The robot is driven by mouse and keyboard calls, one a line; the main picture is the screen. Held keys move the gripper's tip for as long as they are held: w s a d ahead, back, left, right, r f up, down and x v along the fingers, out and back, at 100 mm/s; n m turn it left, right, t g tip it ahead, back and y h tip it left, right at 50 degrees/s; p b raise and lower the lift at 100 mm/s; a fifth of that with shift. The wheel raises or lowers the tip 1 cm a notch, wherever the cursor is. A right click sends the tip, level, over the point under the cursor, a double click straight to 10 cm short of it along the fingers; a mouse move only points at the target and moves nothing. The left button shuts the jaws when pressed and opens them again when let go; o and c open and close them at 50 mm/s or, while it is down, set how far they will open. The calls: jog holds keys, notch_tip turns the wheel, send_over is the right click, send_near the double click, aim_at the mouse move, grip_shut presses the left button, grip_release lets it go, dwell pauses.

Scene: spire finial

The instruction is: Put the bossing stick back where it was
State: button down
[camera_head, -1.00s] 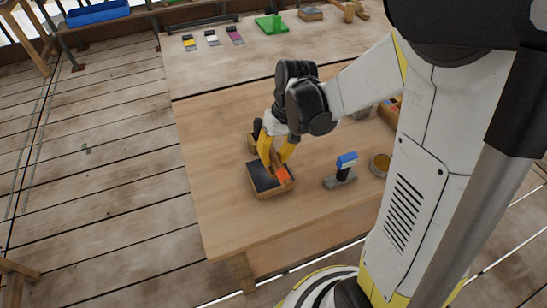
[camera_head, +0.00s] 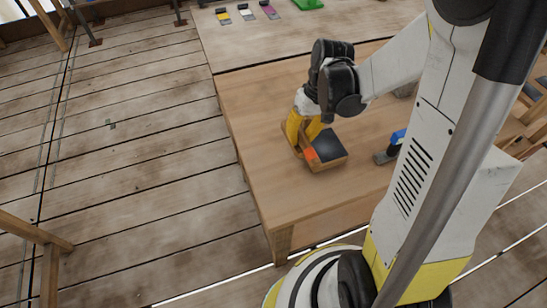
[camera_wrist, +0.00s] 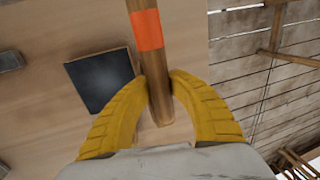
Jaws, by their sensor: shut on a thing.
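The bossing stick is a brown wooden rod with an orange band (camera_wrist: 147,30). My gripper (camera_wrist: 158,82) has its yellow fingers closed around the stick near its lower end in the wrist view. In the head view, my gripper (camera_head: 303,143) is over the left side of a dark-topped wooden block, and the orange band (camera_head: 311,154) shows in front of it. The fingers and the arm hide much of the stick there. I cannot tell whether the stick touches the table.
The dark-topped block (camera_head: 327,144) sits on the wooden table (camera_head: 270,190); it also shows in the wrist view (camera_wrist: 102,80). A blue-topped tool (camera_head: 397,138) is partly hidden behind my arm. Colour swatches (camera_head: 246,13) lie at the far side. The table's left front is clear.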

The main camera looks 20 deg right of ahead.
jog(key=shift+w+a+f+b, duration=0.25)
jog(key=shift+a+f+b, duration=0.4)
jog(key=shift+a+f, duration=0.55)
jog(key=shift+w+a+f+b, duration=0.2)
jog(key=shift+a+f+b, duration=0.5)
jog(key=shift+f, duration=0.85)
jog(key=shift+w+a+f+b, duration=0.25)
jog(key=shift+a+f+b, duration=0.3)
jog(key=shift+a+f, duration=0.7)
jog(key=c, duration=1.3)
grip_release()
jog(key=shift+d, duration=0.15)
jog(key=shift+o, duration=0.2)
jog(key=shift+r, duration=0.1)
jog(key=p+v, duration=0.5)
jog(key=v, duration=0.7)
jog(key=s+a+r+t+h, duration=0.2)
jog(key=s+r+t, duration=0.5)
jog(key=r, duration=0.5)
jog(key=shift+s+a, duration=0.2)
jog(key=shift+s, duration=0.9)
jog(key=shift+r, duration=0.1)
